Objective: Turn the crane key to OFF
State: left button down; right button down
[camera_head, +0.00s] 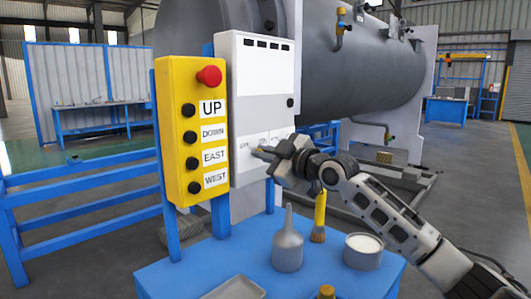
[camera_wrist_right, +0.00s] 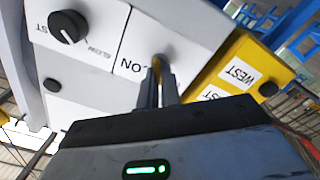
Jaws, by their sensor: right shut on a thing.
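The white control box (camera_head: 262,95) stands upright beside the yellow pendant, with a row of small labels on its lower face. My right gripper (camera_head: 264,153) reaches in from the right to that lower face. In the right wrist view its two fingers (camera_wrist_right: 158,88) are shut on the crane key (camera_wrist_right: 157,66), of which only a small yellowish part shows between them. The word ON is printed just left of the fingers there. The key's exact angle and any OFF label are hidden or too small to read. My left gripper is not in view.
The yellow pendant (camera_head: 192,130) has a red button and UP, DOWN, EAST and WEST labels. A black knob (camera_wrist_right: 67,27) is near the key. Below, the blue table (camera_head: 235,254) holds a grey bottle (camera_head: 288,245), a brush (camera_head: 319,220) and a round tin (camera_head: 363,255).

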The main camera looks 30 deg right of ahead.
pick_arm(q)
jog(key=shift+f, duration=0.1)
pick_arm(e)
jog(key=shift+n, duration=0.5)
jog(key=c, duration=1.6)
grip_release()
jog(key=shift+s, duration=0.1)
